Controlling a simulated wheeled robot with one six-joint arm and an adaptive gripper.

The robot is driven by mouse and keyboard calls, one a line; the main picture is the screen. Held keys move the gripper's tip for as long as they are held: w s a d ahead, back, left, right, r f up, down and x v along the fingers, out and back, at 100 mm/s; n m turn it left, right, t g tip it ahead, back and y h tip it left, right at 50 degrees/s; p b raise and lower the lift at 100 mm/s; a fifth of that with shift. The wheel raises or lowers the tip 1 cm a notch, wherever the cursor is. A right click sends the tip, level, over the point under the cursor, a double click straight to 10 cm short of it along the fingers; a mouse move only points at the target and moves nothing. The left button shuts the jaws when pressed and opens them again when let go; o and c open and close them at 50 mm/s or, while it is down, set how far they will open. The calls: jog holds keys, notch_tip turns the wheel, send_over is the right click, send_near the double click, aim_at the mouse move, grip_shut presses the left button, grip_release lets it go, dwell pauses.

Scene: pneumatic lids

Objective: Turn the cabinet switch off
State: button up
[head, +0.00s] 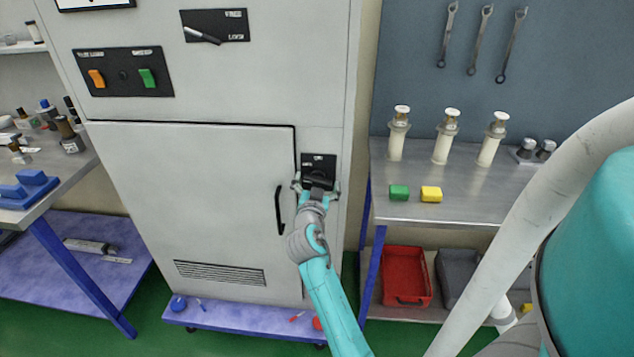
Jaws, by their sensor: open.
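A large light-grey cabinet (200,200) stands at the centre left, with its door closed. A small black switch panel (318,160) is on its right side, beside the door's upper right corner. The dark knob (319,180) on this panel is partly hidden by my gripper. My gripper (317,184) is open, with its fingers on either side of the knob. I cannot tell whether the fingers touch it. The panel's lettering is too small to read, and the knob's setting is unclear.
A black door handle (279,210) is close to the left of my gripper. Higher up are a lever plate (215,25) and a panel with orange and green rockers (124,72). A metal bench (400,211) with several white cylinders stands to the right.

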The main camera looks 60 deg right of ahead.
jog(key=c, duration=0.9)
jog(key=shift+n, duration=1.4)
jog(key=o, duration=0.9)
jog(key=v, duration=1.2)
